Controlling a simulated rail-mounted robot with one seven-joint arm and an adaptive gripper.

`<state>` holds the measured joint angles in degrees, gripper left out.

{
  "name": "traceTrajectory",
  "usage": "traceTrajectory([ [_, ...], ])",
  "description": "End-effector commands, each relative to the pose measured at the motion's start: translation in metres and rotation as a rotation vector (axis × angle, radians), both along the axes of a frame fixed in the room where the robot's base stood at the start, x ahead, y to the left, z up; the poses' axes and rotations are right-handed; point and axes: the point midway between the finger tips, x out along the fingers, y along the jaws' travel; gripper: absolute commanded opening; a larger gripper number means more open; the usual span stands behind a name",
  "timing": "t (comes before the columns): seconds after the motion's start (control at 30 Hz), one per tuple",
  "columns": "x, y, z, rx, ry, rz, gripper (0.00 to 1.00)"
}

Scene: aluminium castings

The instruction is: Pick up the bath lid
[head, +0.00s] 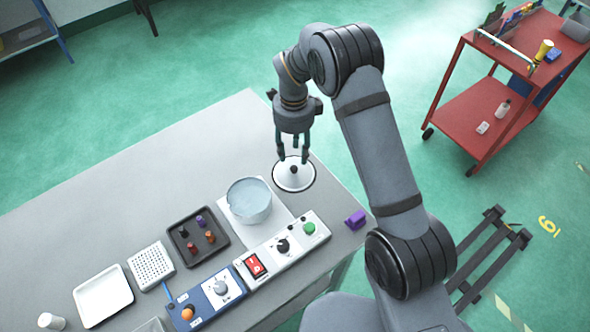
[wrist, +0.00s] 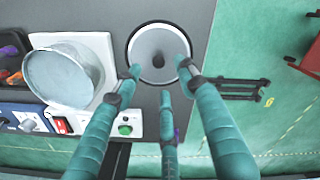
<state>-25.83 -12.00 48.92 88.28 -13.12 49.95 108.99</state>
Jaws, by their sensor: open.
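The bath lid (head: 294,177) is a round, pale disc with a dark rim and a dark knob at its centre. It lies on the grey table near the far right side, and it also shows in the wrist view (wrist: 152,40). My gripper (head: 293,157) is above the lid with its fingers pointing down. In the wrist view my gripper (wrist: 163,80) has three teal fingers spread apart around the near part of the lid, with nothing between them. I cannot tell whether any fingertip touches the lid.
A metal bath (head: 249,203) stands open on a white base left of the lid. Control boxes with a green button (head: 309,228) and red switch (head: 256,267) line the front. A dark tray (head: 183,252) holds small coloured parts. A purple piece (head: 356,219) sits near the right edge.

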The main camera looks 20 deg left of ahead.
Motion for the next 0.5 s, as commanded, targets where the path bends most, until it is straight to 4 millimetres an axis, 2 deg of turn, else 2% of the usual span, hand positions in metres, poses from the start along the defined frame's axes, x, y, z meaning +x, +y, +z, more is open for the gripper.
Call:
traceTrajectory([
  [0.27,-0.002,-0.001,-0.021,-0.001,0.002,0.002,0.41],
  [0.5,-0.003,-0.002,-0.054,-0.001,0.002,0.003,0.41],
])
